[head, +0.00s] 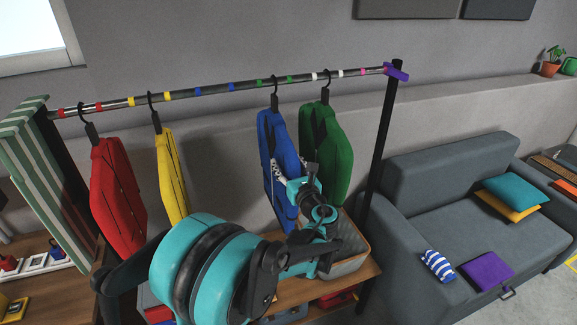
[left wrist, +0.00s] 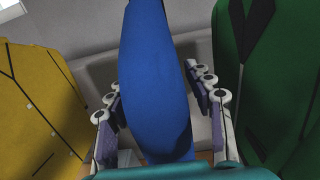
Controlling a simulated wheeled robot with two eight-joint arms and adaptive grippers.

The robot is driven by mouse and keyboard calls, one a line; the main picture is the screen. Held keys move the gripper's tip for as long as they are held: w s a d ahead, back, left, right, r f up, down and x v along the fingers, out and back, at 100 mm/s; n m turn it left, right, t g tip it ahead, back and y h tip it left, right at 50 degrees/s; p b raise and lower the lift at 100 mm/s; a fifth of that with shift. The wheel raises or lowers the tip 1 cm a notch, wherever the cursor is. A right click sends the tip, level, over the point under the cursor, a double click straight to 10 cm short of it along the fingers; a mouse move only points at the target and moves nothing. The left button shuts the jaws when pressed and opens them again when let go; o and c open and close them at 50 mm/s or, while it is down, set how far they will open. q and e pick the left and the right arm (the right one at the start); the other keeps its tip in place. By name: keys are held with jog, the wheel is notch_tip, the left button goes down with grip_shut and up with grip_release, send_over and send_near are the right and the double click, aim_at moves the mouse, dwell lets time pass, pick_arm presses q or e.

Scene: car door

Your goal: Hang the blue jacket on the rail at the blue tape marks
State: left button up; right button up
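The blue jacket (head: 274,137) hangs upright from a black hanger. Its hook meets the rail (head: 215,87) between the two green tape marks (head: 259,83). The blue tape marks (head: 198,91) are further left on the rail, with bare rail between them. My left gripper (head: 282,174) is at the jacket's lower half. In the left wrist view the gripper (left wrist: 155,82) has its fingers apart on both sides of the jacket (left wrist: 150,70), with visible gaps. The far finger is partly hidden in the head view. My right gripper is not in view.
The green jacket (head: 337,160) hangs close on the right, between white marks. The yellow jacket (head: 172,175) and red jacket (head: 118,195) hang to the left. The rack's black post (head: 382,140) and the sofa (head: 440,190) stand right. A grey case (head: 347,245) sits below.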

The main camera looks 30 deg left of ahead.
pick_arm(q)
grip_shut()
jog(key=shift+r, duration=0.15)
jog(key=shift+r, duration=0.25)
jog(key=shift+f, duration=0.15)
jog(key=shift+f, duration=0.25)
jog(key=shift+o, duration=1.4)
grip_release()
